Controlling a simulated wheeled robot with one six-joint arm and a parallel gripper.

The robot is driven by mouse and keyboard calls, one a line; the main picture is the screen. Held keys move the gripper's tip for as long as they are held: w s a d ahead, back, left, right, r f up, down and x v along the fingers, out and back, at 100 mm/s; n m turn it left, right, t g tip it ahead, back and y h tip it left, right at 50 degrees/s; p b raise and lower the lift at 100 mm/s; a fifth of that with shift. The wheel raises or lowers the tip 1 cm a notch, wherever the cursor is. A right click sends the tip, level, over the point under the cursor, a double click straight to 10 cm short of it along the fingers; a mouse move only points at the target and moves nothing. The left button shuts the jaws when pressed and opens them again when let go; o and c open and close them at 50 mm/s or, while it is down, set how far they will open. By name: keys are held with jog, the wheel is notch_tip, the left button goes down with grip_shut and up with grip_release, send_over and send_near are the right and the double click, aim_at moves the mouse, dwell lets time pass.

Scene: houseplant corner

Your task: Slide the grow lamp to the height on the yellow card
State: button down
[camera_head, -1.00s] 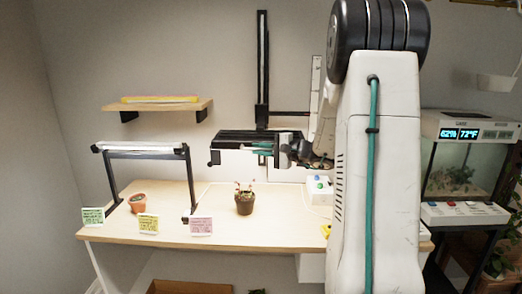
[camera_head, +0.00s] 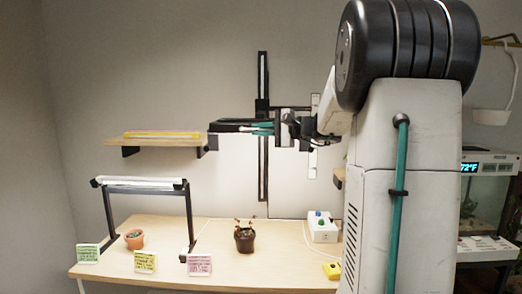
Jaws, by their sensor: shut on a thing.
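The grow lamp (camera_head: 228,125) is a dark flat bar in front of a black vertical rail (camera_head: 263,175) on the back wall. It sits around mid-height on the rail, slightly above the level of the wall shelf. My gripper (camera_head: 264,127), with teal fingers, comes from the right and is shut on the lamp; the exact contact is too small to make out. A pale upright strip (camera_head: 313,165) stands right of the rail, partly hidden by my arm. The yellow card (camera_head: 146,262) stands at the table's front edge between a green and a pink card. Its writing is unreadable.
The wall shelf (camera_head: 150,140) carries a yellow-topped item, close left of the lamp. Below are the wooden table (camera_head: 215,235), a potted cactus (camera_head: 244,238), a terracotta pot (camera_head: 134,239), a black-framed light stand (camera_head: 140,184) and a white button box (camera_head: 321,228).

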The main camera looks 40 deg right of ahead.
jog(key=shift+r, duration=1.05)
jog(key=c, duration=1.5)
grip_release()
jog(key=shift+r, duration=0.1)
jog(key=shift+s+d, duration=0.15)
jog(key=shift+s, duration=0.05)
jog(key=v, duration=0.7)
jog(key=shift+s, duration=0.2)
